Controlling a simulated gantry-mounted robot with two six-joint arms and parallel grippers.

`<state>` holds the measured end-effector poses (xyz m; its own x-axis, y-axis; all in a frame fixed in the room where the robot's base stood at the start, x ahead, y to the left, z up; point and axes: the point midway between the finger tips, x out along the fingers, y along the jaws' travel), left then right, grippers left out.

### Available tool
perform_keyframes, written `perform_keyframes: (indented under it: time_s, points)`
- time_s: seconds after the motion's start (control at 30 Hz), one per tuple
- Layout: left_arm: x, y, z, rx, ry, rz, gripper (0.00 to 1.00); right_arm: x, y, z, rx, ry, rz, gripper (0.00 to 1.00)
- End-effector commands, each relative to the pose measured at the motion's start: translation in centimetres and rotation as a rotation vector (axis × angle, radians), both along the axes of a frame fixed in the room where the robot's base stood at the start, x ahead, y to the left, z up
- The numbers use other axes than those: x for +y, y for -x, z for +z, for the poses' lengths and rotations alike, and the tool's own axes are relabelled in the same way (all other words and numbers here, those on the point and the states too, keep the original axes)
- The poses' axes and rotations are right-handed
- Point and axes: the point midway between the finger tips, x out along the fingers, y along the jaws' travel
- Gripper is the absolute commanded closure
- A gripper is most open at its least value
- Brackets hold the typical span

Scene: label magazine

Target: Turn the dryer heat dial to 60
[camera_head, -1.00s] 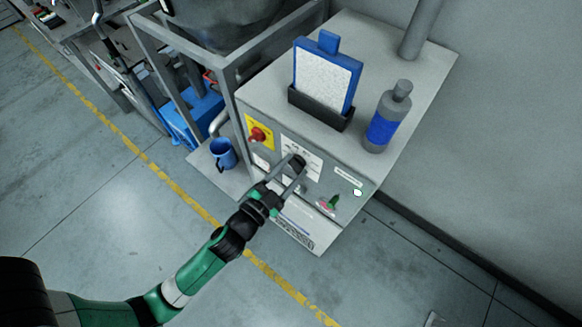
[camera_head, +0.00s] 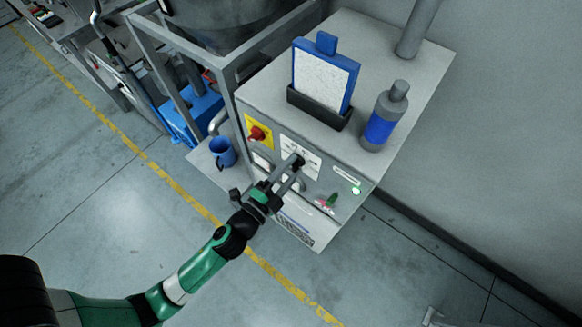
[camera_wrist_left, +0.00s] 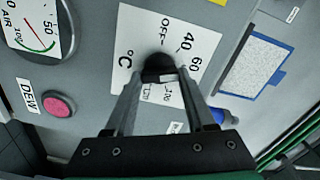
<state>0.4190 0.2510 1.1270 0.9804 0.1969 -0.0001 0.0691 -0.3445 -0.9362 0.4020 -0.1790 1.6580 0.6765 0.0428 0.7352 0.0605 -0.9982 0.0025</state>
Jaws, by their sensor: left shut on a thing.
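The heat dial (camera_wrist_left: 160,66) is a dark round knob on a white scale plate (camera_wrist_left: 205,42) marked OFF, 40, 60 and °C. More marks below are partly hidden by the fingers. In the head view the plate (camera_head: 309,160) sits on the front of the grey dryer cabinet. My left gripper (camera_wrist_left: 160,77) is shut on the dial, one finger at each side. In the head view the left gripper (camera_head: 295,168) reaches the panel from the lower left. The dial's pointer cannot be made out. My right gripper is not in view.
A red switch on a yellow plate (camera_head: 258,133) is left of the dial. A pink button (camera_wrist_left: 58,105) and a gauge (camera_wrist_left: 32,28) are nearby. A blue-framed card (camera_head: 325,78) and a bottle (camera_head: 385,118) stand on top. A blue mug (camera_head: 223,152) sits on the side shelf.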

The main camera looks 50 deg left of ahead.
Motion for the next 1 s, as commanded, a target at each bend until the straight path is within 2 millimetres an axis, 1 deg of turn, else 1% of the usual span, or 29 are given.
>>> perform_keyframes:
  time_s: [0.43, 0.47, 0.6, 0.63, 0.9, 1.0]
  points:
    - [-0.08, -0.04, 0.15, -0.002, -0.012, -0.003, 1.00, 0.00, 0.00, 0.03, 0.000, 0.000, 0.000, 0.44]
    - [-0.08, -0.04, 0.15, -0.002, -0.012, -0.003, 0.43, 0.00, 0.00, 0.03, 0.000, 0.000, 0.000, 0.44]
    - [-0.06, -0.02, 0.11, -0.001, -0.011, -0.002, 0.18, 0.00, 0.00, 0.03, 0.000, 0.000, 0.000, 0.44]
    - [-0.06, -0.02, 0.10, -0.001, -0.010, -0.002, 0.15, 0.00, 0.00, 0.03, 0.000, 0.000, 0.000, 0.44]
    - [-0.04, 0.05, 0.01, 0.001, -0.010, -0.001, 0.15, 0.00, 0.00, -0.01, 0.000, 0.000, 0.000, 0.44]
    - [-0.20, 0.70, -0.20, 0.003, -0.010, -0.001, 0.15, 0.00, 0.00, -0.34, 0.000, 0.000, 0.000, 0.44]
